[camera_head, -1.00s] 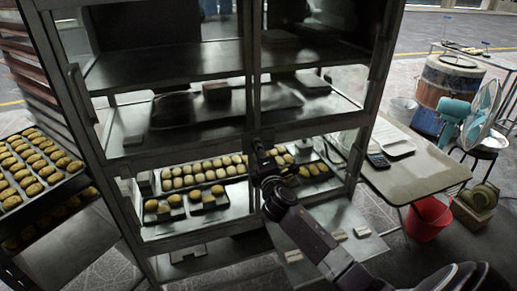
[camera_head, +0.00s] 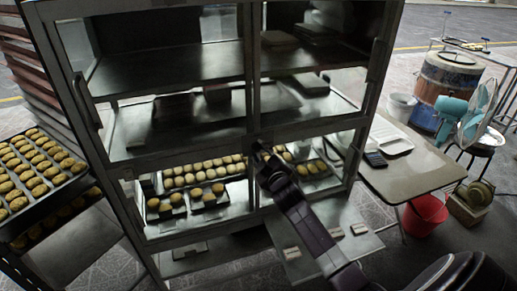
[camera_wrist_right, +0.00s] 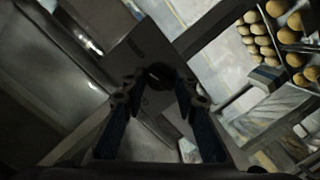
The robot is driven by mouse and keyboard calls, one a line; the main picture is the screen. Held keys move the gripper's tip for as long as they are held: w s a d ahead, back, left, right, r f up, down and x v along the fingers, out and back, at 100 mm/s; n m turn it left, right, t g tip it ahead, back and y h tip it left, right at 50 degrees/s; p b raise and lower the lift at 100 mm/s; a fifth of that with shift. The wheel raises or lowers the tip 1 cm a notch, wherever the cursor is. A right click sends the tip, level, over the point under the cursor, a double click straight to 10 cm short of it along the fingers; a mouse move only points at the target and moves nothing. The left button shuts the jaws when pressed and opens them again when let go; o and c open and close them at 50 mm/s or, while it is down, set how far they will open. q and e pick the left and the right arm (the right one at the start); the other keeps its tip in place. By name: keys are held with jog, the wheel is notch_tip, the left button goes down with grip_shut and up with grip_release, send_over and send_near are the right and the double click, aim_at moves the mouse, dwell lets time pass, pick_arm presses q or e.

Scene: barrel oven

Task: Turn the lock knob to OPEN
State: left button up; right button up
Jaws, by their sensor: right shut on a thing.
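The lock knob (camera_wrist_right: 160,74) is a dark round piece on a flat rectangular plate (camera_wrist_right: 136,52) in the right wrist view. The plate carries a small label too blurred to read. The plate sits on the cabinet frame; in the head view my right gripper hides the knob. My right gripper (camera_head: 262,150) is at the upright bar between the cabinet's doors. In the right wrist view its two fingers (camera_wrist_right: 159,92) stand on either side of the knob, shut on it. The knob's turn position is too dark to tell. My left gripper is not in view.
The tall metal cabinet (camera_head: 190,147) has glazed doors, with pastries (camera_head: 200,175) on trays inside. A rack of pastry trays (camera_head: 40,180) stands at left. A table (camera_head: 415,172), red bucket (camera_head: 425,215) and fan (camera_head: 470,115) stand at right.

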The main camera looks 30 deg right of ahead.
jog(key=shift+d+r+m+y+p, duration=0.1)
jog(key=shift+m+y+p, duration=0.25)
jog(key=shift+m, duration=0.65)
jog(key=o, duration=1.1)
jog(key=shift+o, duration=0.2)
jog(key=shift+s, duration=0.1)
jog(key=shift+s, duration=0.25)
jog(key=v, duration=1.1)
jog(key=shift+s, duration=0.15)
